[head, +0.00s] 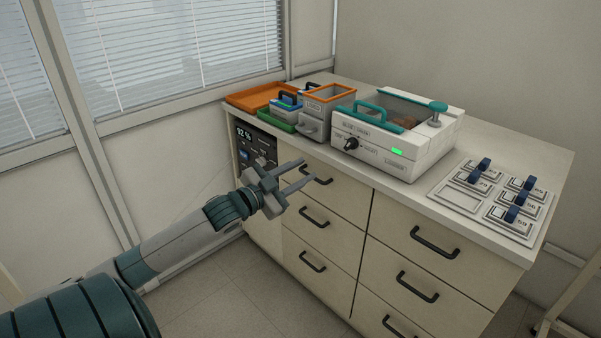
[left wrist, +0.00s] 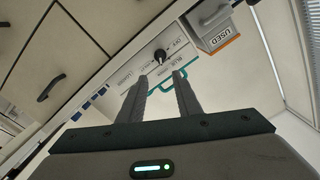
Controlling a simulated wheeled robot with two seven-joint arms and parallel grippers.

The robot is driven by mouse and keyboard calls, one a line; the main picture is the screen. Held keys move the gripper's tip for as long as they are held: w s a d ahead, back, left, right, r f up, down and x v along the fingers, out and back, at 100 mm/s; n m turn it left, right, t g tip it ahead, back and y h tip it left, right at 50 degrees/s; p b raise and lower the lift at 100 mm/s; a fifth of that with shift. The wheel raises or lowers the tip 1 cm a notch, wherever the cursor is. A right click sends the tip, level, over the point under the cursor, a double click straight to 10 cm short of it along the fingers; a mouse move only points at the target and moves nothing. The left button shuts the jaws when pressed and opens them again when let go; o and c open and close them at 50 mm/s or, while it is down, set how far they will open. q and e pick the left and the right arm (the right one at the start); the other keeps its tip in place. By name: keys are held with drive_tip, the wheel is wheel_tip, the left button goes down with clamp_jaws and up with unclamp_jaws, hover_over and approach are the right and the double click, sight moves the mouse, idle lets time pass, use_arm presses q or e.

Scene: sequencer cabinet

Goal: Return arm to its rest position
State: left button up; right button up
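My left gripper (head: 306,176) is in front of the cabinet's left drawers, below the worktop edge. Its two fingers are apart with nothing between them. In the left wrist view the fingers (left wrist: 162,88) also stand apart and empty, pointing toward the white sequencer. The sequencer (head: 436,148) stands on the cabinet top with a teal handle, a black knob and a lit green display; its knob also shows in the left wrist view (left wrist: 160,56). My right gripper is in neither view.
The cabinet (head: 330,225) has several black-handled drawers. On its top are an orange tray (head: 252,97), a green tray (head: 277,120), a grey bin with an orange rim (head: 328,93) and a rack of blue-handled cartridges (head: 470,203). The floor (head: 215,290) left of the cabinet is clear.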

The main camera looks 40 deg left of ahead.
use_arm(q)
drive_tip(key=shift+f, duration=0.1)
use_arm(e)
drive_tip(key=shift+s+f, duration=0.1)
